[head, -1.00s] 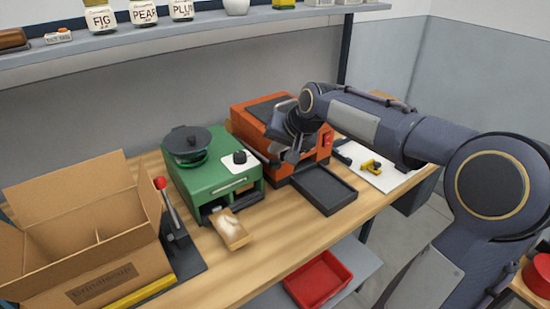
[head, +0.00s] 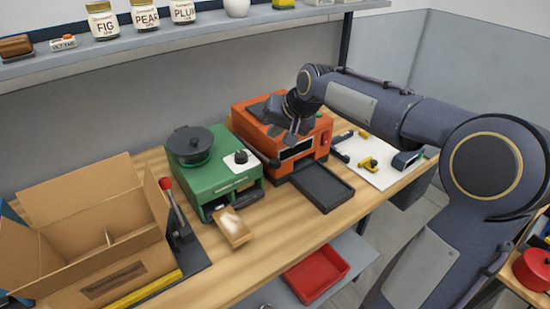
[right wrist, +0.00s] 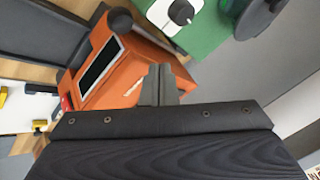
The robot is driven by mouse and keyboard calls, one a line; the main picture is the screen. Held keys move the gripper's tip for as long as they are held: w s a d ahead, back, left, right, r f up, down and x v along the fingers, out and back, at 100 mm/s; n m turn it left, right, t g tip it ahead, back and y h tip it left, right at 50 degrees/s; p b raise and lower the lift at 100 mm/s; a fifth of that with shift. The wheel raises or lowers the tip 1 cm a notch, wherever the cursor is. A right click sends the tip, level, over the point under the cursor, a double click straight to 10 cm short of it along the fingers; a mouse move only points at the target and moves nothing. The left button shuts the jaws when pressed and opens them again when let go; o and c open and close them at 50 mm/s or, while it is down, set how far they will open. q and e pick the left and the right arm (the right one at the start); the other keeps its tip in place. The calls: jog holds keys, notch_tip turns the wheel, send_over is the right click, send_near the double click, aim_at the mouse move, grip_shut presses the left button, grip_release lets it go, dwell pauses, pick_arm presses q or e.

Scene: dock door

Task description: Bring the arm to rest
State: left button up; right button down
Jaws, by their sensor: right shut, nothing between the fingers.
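My right arm comes in from the right in the head view. Its gripper (head: 283,128) is over the orange machine (head: 315,142), pointing down and to the left. In the right wrist view my right gripper (right wrist: 160,75) shows as a closed pair of grey fingers with nothing between them. The orange machine (right wrist: 115,72) lies beyond the fingers in that view. I cannot tell the exact gap between the gripper and the machine's top. My left gripper is in neither view.
A green machine (head: 228,181) with a black lid stands left of the orange one. A black tray (head: 322,187) lies before the orange machine. An open cardboard box (head: 110,270) and a red-knobbed lever (head: 172,200) are at left. A shelf with jars (head: 220,30) runs above.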

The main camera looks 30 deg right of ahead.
dwell(0.5)
jog(key=s+a+f+n, duration=0.1)
jog(key=s+a+f, duration=0.2)
jog(key=s, duration=0.6)
jog(key=s+a+f+n+g+y, duration=0.1)
jog(key=s+a+f+n, duration=0.1)
jog(key=s, duration=0.7)
jog(key=s+a+f+n+y, duration=0.1)
jog(key=s+a+f, duration=0.3)
jog(key=s, duration=0.6)
jog(key=a+n, duration=0.1)
jog(key=a, duration=0.1)
jog(key=shift+a+f+g, duration=0.3)
jog(key=shift+a, duration=0.05)
jog(key=shift+s, duration=0.15)
